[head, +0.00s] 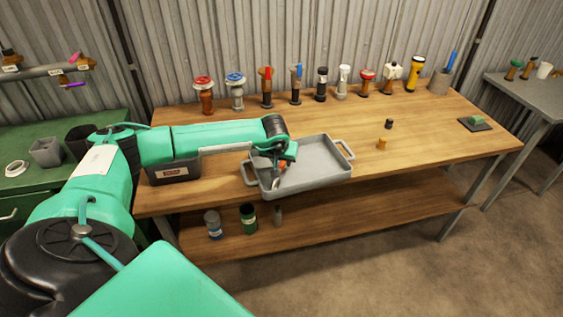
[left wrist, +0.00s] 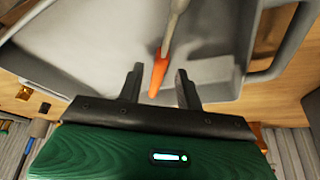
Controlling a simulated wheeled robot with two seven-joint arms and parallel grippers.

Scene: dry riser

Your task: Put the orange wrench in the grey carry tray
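The grey carry tray (head: 318,172) stands on the wooden workbench, with a handle at each end. My left gripper (head: 281,180) is over the left part of the tray, pointing down. In the left wrist view its two fingers (left wrist: 159,88) are apart. The orange wrench (left wrist: 161,70) shows between and beyond them, with a gap on each side, its orange end toward the gripper and its grey shaft running away. It lies over the tray's inside (left wrist: 90,40); whether it rests on the floor is unclear. In the head view the gripper mostly hides it. My right gripper is out of view.
A row of valves and nozzles (head: 267,88) and a yellow flashlight (head: 414,74) stand along the bench's back. A dark labelled bin (head: 174,172) is left of the tray. Small brass (head: 382,144) and black (head: 389,124) pieces stand right of it. Canisters (head: 248,217) stand on the lower shelf.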

